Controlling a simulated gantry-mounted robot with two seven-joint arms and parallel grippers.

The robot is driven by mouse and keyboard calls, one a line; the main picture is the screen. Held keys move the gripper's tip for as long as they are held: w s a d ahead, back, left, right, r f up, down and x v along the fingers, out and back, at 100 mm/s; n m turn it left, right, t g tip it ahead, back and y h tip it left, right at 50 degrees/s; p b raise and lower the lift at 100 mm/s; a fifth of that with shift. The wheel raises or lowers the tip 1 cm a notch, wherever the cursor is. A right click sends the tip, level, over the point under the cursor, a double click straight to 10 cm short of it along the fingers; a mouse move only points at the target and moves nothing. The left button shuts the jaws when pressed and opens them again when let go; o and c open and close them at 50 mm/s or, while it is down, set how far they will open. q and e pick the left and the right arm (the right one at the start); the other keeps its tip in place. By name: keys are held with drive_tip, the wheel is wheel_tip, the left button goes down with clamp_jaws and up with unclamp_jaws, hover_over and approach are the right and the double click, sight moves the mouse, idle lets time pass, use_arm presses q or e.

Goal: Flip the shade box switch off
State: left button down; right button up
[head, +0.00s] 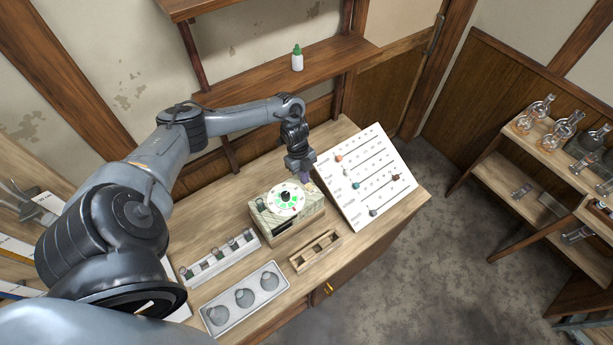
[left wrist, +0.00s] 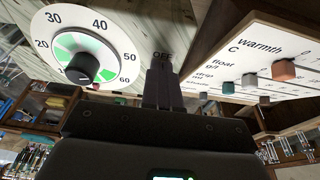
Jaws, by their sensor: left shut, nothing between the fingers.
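A pale box (head: 262,222) with a round white and green dial (head: 285,199) and black knob stands on the bench. In the left wrist view the dial (left wrist: 70,45) reads from 20 to 60, and an OFF label (left wrist: 163,56) shows to its right. My left gripper (head: 304,177) is shut and empty, at the box's back right corner. In the left wrist view its fingers (left wrist: 162,82) point toward the OFF label. I see no switch lever clearly; the fingers may hide it. I cannot tell whether they touch the box. My right gripper is not in view.
A white slider board (head: 370,180) with coloured knobs stands close right of the gripper. A small wooden rack (head: 315,251), a tray with round wells (head: 217,317) and a vial rack (head: 213,264) sit nearer. A green-capped bottle (head: 297,60) stands on the shelf.

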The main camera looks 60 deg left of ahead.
use_arm(q)
drive_tip(key=shift+d+r, duration=0.15)
drive_tip(key=shift+d, duration=0.1)
drive_tip(key=shift+w+d+r+p, duration=0.1)
drive_tip(key=shift+d+r+p, duration=0.1)
drive_tip(key=shift+d+p, duration=0.5)
drive_tip(key=shift+a, duration=0.15)
drive_tip(key=a+p+v, duration=0.2)
drive_tip(key=p+v, duration=0.4)
drive_tip(key=v, duration=0.3)
drive_tip(key=shift+a, duration=0.2)
drive_tip(key=shift+d, duration=0.1)
